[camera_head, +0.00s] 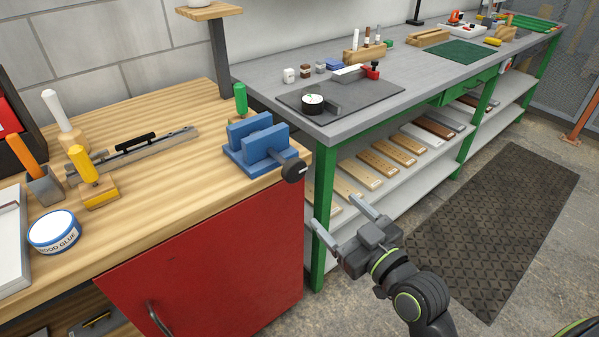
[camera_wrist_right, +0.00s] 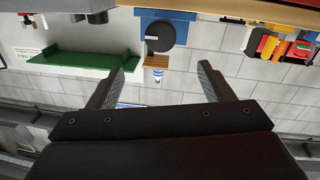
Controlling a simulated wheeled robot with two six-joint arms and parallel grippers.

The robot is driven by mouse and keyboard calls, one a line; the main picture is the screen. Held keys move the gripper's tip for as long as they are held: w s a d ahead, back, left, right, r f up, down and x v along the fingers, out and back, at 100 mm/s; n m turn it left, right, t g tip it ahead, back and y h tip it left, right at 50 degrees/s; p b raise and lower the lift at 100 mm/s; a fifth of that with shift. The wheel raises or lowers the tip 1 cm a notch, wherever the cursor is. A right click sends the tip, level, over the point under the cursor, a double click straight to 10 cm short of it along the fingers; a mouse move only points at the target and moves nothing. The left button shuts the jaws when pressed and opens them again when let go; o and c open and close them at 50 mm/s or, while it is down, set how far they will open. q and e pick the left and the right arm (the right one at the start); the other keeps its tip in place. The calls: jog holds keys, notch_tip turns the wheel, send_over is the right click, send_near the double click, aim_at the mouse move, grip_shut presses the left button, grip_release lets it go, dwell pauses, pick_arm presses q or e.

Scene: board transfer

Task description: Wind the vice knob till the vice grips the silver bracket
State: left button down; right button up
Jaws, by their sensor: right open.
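The blue vice (camera_head: 262,146) sits on the wooden bench top at its right front corner. Its round black knob (camera_head: 294,170) faces the room, and the knob also shows at the top of the right wrist view (camera_wrist_right: 160,37). I cannot make out a silver bracket between the vice jaws. My right gripper (camera_head: 332,210) is open and empty, in front of the bench, below and to the right of the knob and apart from it. Its two spread fingers show in the wrist view (camera_wrist_right: 165,66). My left gripper is not in view.
A green-handled tool (camera_head: 240,98) stands just behind the vice. A glue tin (camera_head: 54,231) and a yellow-handled tool (camera_head: 82,163) are further left. The red cabinet door (camera_head: 215,260) is below. A green-framed grey bench (camera_head: 400,95) stands behind.

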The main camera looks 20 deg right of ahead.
aim_at(297, 173)
jog(key=p+x, duration=0.2)
jog(key=x, duration=1.4)
jog(key=shift+r, duration=0.1)
jog(key=shift+w+a, duration=0.25)
jog(key=shift+w, duration=0.4)
jog(key=c, duration=0.9)
